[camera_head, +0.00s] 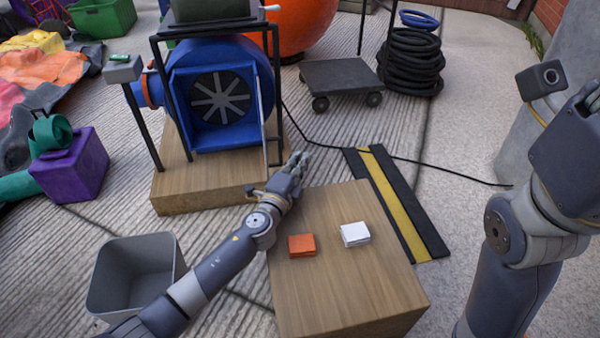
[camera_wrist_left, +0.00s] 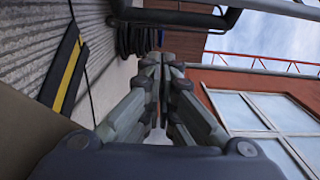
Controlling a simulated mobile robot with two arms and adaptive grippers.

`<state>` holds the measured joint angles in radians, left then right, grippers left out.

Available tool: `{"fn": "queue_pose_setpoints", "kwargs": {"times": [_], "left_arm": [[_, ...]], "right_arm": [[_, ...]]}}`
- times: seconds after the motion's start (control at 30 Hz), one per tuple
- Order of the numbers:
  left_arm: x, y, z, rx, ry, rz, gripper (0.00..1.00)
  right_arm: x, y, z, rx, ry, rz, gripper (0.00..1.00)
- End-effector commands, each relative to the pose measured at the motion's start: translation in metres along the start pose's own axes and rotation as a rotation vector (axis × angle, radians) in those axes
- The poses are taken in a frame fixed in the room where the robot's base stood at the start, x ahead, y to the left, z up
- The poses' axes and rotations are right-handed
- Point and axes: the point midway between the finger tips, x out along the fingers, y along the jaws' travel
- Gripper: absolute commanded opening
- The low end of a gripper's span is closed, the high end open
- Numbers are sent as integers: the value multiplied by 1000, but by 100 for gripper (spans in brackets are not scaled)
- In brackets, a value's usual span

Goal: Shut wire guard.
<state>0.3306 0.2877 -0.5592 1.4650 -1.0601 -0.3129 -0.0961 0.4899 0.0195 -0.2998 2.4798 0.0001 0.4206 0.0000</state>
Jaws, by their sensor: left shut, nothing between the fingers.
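The blue blower (camera_head: 182,95) stands on a wooden block, its round opening with a dark fan facing me. A thin pale upright strip (camera_head: 264,120) at the opening's right side looks like the wire guard seen edge-on, swung out from the opening; its mesh cannot be made out. My left gripper (camera_head: 298,160) is shut and empty, just right of the strip and the black frame's right post, apart from the guard as far as I can tell. Its closed fingers also show in the left wrist view (camera_wrist_left: 165,62). My right gripper (camera_head: 590,98) is at the right edge, partly cut off.
A black frame (camera_head: 276,95) surrounds the blower. A grey bin (camera_head: 135,275) is front left. A cable ramp (camera_head: 400,205) lies right.

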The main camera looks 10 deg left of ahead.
Motion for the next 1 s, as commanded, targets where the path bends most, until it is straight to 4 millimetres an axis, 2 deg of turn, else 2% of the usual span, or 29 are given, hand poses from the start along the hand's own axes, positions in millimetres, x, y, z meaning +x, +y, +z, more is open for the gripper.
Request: {"fn": "queue_pose_setpoints", "kwargs": {"times": [0.03,0.2,0.73,1.0], "left_arm": [[-3,1,8,3,-1,1,0],[-8,1,21,0,0,0,0],[-11,0,27,0,3,1,0],[-21,0,43,0,32,1,0]], "right_arm": [[0,0,-2,0,5,-1,40],[2,-2,-4,-2,13,-5,40],[2,-2,-4,-2,13,-6,40],[2,-3,-6,-2,18,-9,40]]}}
